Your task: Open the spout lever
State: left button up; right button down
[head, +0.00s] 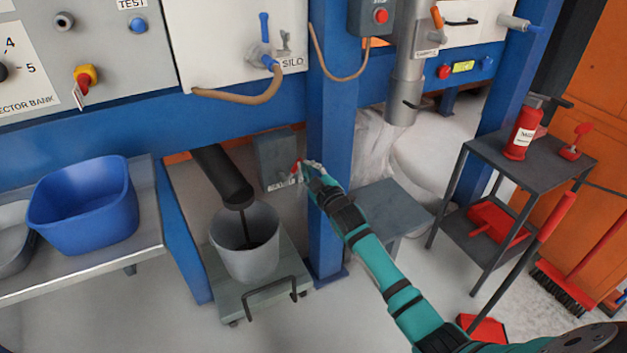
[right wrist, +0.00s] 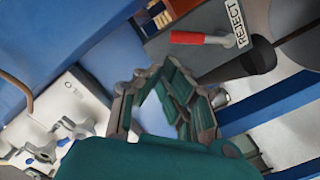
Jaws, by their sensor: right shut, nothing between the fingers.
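A red-handled lever (head: 296,168) sits on a grey box (head: 275,158) low behind the blue post, beside the dark spout (head: 222,177). In the right wrist view its red grip (right wrist: 200,38) lies level in the picture, next to a label reading REJECT (right wrist: 233,20). My right gripper (head: 309,170) is just right of the lever in the head view. In the right wrist view the gripper (right wrist: 157,72) is shut and empty, its fingertips below and left of the red grip, with a visible gap. My left gripper is not in view.
A grey bucket (head: 246,262) stands under the spout on a low cart (head: 262,297). The blue post (head: 331,120) rises close to my right gripper. A blue tub (head: 83,215) is on the left shelf.

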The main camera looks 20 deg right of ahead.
jog(key=s, duration=0.5)
jog(key=shift+s+r, duration=0.15)
jog(key=shift+s, duration=0.1)
